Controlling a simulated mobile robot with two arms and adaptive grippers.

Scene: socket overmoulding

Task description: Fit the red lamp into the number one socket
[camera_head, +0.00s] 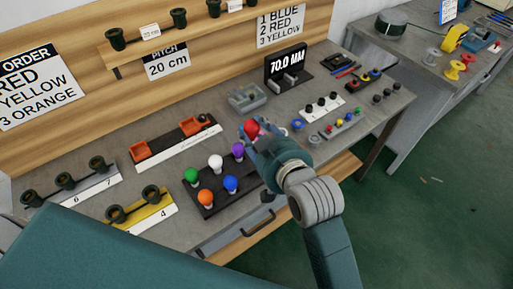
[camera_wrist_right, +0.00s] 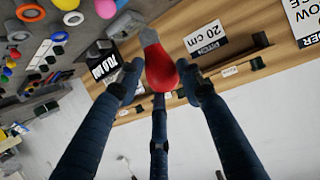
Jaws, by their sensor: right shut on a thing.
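The red lamp (camera_head: 250,128) is held between the fingers of my right gripper (camera_head: 257,140), above the workbench beside the black lamp tray (camera_head: 217,211). In the right wrist view the red lamp (camera_wrist_right: 161,72) sits between the dark fingers of the right gripper (camera_wrist_right: 160,85), its grey base pointing to the top of the picture. Dark sockets stand on a white strip marked 6 and 7 (camera_head: 92,187) and on a yellow strip marked 4 (camera_head: 150,217). I cannot read a number one on any socket. My left gripper is out of view.
The tray holds green (camera_head: 191,175), white (camera_head: 216,161), purple (camera_head: 237,150), orange (camera_head: 206,198) and blue (camera_head: 231,184) lamps. A strip with orange holders (camera_head: 154,150) lies behind. More sockets stand on the wall shelf (camera_head: 185,32). A sign reads 1 blue, 2 red, yellow (camera_head: 281,25).

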